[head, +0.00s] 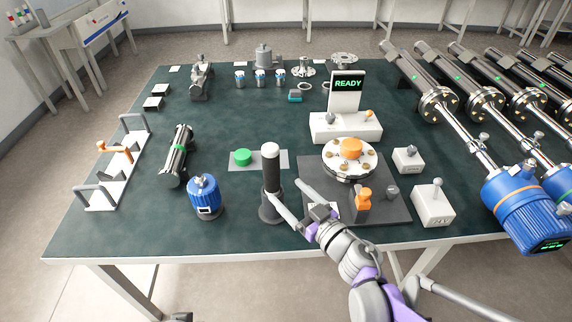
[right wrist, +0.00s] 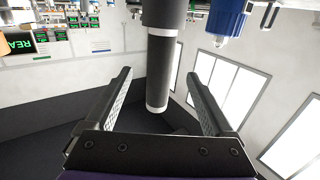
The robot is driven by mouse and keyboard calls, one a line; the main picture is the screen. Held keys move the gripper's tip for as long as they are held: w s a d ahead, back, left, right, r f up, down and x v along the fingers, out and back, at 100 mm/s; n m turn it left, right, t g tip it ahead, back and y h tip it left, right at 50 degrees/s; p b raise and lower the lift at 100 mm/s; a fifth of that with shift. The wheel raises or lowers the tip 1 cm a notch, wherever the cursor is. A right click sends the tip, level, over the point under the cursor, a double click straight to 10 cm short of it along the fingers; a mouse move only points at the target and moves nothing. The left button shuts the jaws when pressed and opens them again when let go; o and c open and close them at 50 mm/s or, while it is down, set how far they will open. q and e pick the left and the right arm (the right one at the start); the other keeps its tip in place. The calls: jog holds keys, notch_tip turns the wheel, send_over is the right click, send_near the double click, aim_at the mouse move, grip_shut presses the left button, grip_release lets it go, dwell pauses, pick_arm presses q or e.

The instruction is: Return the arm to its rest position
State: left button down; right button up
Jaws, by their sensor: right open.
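My right gripper (head: 284,188) reaches over the table's front edge. Its two fingers are open and spread, with the tips close beside a dark upright cylinder (head: 271,172) with a white top. In the right wrist view the open gripper (right wrist: 160,90) has the dark cylinder (right wrist: 160,75) in line with the gap between its fingers, with a clear gap on each side. The wrist view is upside down. Whether the cylinder lies between the tips or just beyond them, I cannot tell. My left gripper is not in view.
A blue canister (head: 204,197) stands left of the cylinder. A green button (head: 242,157) lies just behind it. A dark plate (head: 318,165) with a round flange (head: 349,158) and an orange-topped clamp (head: 363,199) is to the right. Free table (head: 240,105) lies further back.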

jog(key=s+d+f+m+g+h, duration=0.1)
jog(key=s+d+m+h, duration=0.25)
jog(key=d+h, duration=0.35)
jog(key=s+d+f+m+h, duration=0.2)
jog(key=d+m+h, duration=0.2)
jog(key=d, duration=0.4)
jog(key=s+a+f+g+y, duration=0.1)
jog(key=s+f+g, duration=0.4)
jog(key=s, duration=0.5)
jog(key=s+a+f+g, duration=0.1)
jog(key=s+f+g, duration=0.4)
jog(key=s, duration=0.5)
pick_arm(q)
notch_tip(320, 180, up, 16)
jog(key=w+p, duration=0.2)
jog(key=p, duration=1.2)
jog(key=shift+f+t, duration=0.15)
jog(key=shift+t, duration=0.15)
pick_arm(e)
jog(key=w+r+t, duration=0.1)
jog(key=w+r, duration=0.2)
jog(key=r, duration=1.2)
jog(key=shift+d+n, duration=0.15)
jog(key=shift+n, duration=0.3)
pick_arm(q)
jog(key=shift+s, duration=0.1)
pick_arm(e)
jog(key=shift+s+r, duration=0.1)
jog(key=shift+s, duration=0.05)
